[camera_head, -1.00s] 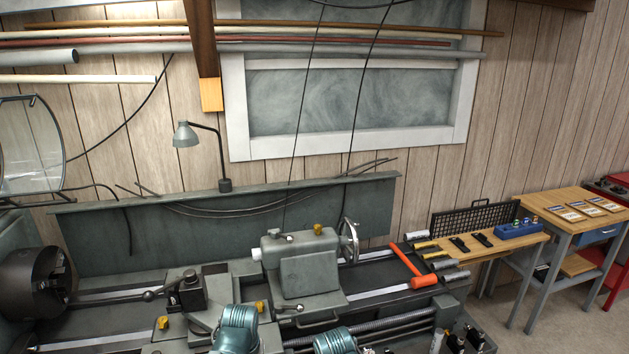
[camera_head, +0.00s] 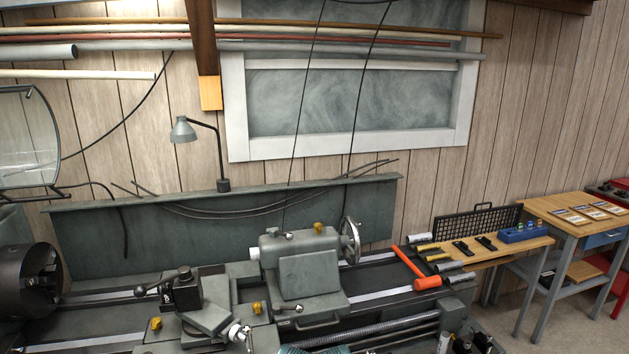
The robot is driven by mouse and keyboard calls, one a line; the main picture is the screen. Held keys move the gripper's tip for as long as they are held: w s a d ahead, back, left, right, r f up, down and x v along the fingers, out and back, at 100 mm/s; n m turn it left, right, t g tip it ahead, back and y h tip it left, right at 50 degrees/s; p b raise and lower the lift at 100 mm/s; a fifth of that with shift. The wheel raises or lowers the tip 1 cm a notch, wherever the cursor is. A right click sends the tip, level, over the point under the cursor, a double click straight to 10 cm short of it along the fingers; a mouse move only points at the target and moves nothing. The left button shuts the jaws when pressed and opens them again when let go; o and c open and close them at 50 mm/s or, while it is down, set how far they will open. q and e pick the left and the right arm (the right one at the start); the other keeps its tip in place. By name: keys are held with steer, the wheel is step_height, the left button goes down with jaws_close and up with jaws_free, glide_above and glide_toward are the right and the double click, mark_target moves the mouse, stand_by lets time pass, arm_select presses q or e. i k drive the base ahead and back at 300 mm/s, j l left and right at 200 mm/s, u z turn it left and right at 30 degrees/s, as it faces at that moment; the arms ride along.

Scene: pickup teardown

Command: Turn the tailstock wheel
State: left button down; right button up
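The tailstock wheel (camera_head: 351,240) is a silvery handwheel with a rim, seen at an angle on the right end of the grey tailstock (camera_head: 306,272). The tailstock sits on the lathe bed, with a pale quill tip at its left end and a yellow knob on top. Nothing touches the wheel. Neither gripper is in view; only a teal part, likely of my own arm, shows at the bottom edge.
A lever stands at the tailstock's lower left. The lathe chuck (camera_head: 29,281) and carriage (camera_head: 205,318) are to the left. An orange-handled hammer (camera_head: 411,268) lies right of the wheel, near a wooden tool shelf (camera_head: 516,246). A lamp (camera_head: 200,145) stands behind.

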mark_target(347, 222)
steer(key=i+l+u, duration=0.25)
steer(key=l, duration=0.8)
steer(key=l+u, duration=0.25)
steer(key=l, duration=0.75)
steer(key=j, duration=1.65)
steer(key=i+l, duration=0.1)
steer(key=l, duration=0.35)
steer(key=i+l, duration=0.1)
steer(key=l, duration=0.4)
steer(key=i+l, duration=0.1)
steer(key=l, duration=0.35)
steer(key=i+j, duration=0.2)
steer(key=j, duration=0.1)
